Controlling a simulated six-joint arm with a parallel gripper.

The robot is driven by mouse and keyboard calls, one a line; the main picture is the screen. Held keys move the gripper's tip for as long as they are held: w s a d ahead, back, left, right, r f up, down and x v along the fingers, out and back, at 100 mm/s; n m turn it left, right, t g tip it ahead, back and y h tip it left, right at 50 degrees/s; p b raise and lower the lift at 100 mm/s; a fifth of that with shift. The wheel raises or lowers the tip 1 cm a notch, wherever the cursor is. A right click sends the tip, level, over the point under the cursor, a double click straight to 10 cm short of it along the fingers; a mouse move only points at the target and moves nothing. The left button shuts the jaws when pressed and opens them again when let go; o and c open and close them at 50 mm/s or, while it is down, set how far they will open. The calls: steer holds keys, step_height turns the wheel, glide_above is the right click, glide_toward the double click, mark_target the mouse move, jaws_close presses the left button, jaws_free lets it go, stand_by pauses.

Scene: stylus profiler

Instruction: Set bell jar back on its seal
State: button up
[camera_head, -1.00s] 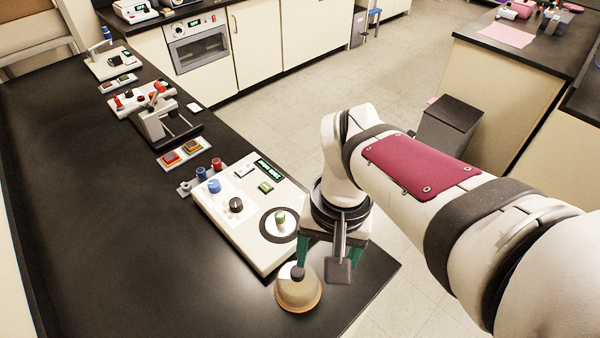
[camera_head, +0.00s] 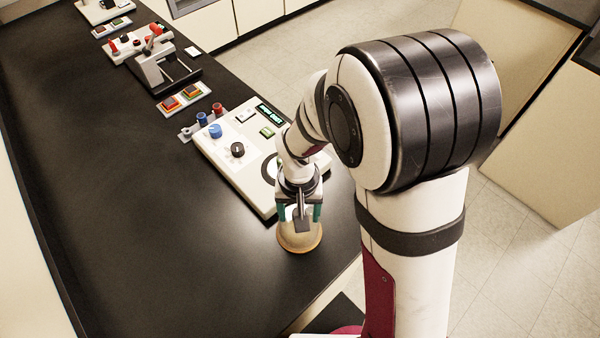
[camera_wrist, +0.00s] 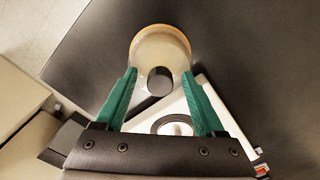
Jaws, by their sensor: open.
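The bell jar (camera_head: 300,238) is a clear dome with a tan base rim and a dark top knob. It stands upright on the black bench, just off the front corner of the white profiler (camera_head: 225,172). My gripper (camera_head: 299,212) is open above the jar. In the wrist view, its green fingers (camera_wrist: 160,76) are on either side of the jar's dark knob (camera_wrist: 160,82), with gaps showing; the dome (camera_wrist: 160,46) lies beyond the fingertips. The dark ring seal (camera_head: 268,168) on the profiler is partly hidden by my arm; its ring also shows in the wrist view (camera_wrist: 157,124).
The profiler carries a blue knob (camera_head: 215,131), a black knob (camera_head: 237,149) and a lit display. Button boxes (camera_head: 184,98) and another instrument (camera_head: 165,65) stand farther back. The bench left of the jar is clear; its front-right edge is close by.

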jaws_close()
stand_by(0.3)
steer(key=shift+r, duration=0.1)
steer(key=r, duration=0.4)
steer(key=shift+d+r, duration=0.2)
steer(key=shift+d, duration=0.05)
steer(key=s+d+r, duration=0.2)
steer(key=d+r, duration=0.4)
steer(key=d, duration=0.5)
steer(key=shift+r, duration=0.25)
